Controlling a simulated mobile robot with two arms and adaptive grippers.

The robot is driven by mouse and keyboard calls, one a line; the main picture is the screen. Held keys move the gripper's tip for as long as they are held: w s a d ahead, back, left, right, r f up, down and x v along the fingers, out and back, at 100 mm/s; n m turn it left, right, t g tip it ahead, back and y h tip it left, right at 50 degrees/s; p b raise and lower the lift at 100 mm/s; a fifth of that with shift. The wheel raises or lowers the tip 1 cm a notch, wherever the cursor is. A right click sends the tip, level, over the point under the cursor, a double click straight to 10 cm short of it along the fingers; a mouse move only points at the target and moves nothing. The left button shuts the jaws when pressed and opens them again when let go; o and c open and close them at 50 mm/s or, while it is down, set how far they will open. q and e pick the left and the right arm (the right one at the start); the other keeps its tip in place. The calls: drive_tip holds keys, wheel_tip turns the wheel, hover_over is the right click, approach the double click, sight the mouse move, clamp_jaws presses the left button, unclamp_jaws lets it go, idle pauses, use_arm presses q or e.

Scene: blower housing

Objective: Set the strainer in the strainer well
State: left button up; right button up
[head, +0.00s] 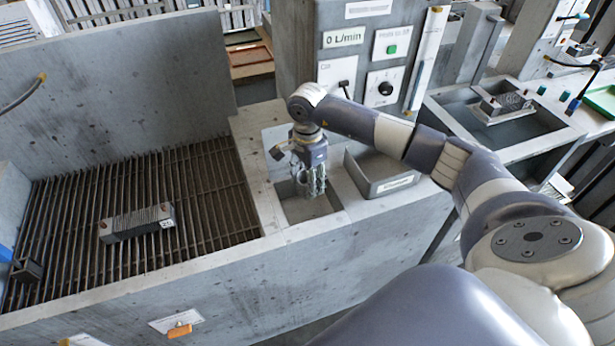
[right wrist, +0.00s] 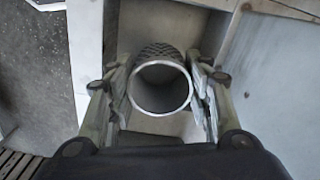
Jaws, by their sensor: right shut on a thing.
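The strainer (right wrist: 160,52) is a grey metal cylinder with a mesh wall and an open round end facing the camera in the right wrist view. My right gripper (right wrist: 160,88) is shut on it, with one finger on each side. In the head view my right gripper (head: 314,188) points down over the strainer well (head: 322,208), a square recess in the concrete ledge. The strainer is mostly hidden by the fingers there, and its depth in the well cannot be told. My left gripper is not in view.
An open grey bin (head: 372,187) with a label stands right of the well. To the left is a wide basin with a slatted grate (head: 205,190) and a ribbed metal block (head: 138,223) on it. A control panel (head: 362,62) rises behind the ledge.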

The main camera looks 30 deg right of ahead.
drive_tip(key=shift+s, duration=0.1)
drive_tip(key=shift+r, duration=0.1)
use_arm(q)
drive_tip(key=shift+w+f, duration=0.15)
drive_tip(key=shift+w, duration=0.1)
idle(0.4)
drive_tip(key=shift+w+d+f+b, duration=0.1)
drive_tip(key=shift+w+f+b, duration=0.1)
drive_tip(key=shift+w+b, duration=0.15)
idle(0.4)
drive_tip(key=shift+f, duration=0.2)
use_arm(e)
drive_tip(key=shift+f, duration=0.2)
use_arm(q)
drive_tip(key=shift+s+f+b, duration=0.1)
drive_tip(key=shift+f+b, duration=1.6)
drive_tip(key=shift+b, duration=0.2)
use_arm(e)
drive_tip(key=shift+f, duration=1.85)
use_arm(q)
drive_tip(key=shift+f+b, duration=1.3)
use_arm(e)
drive_tip(key=shift+f, duration=1.5)
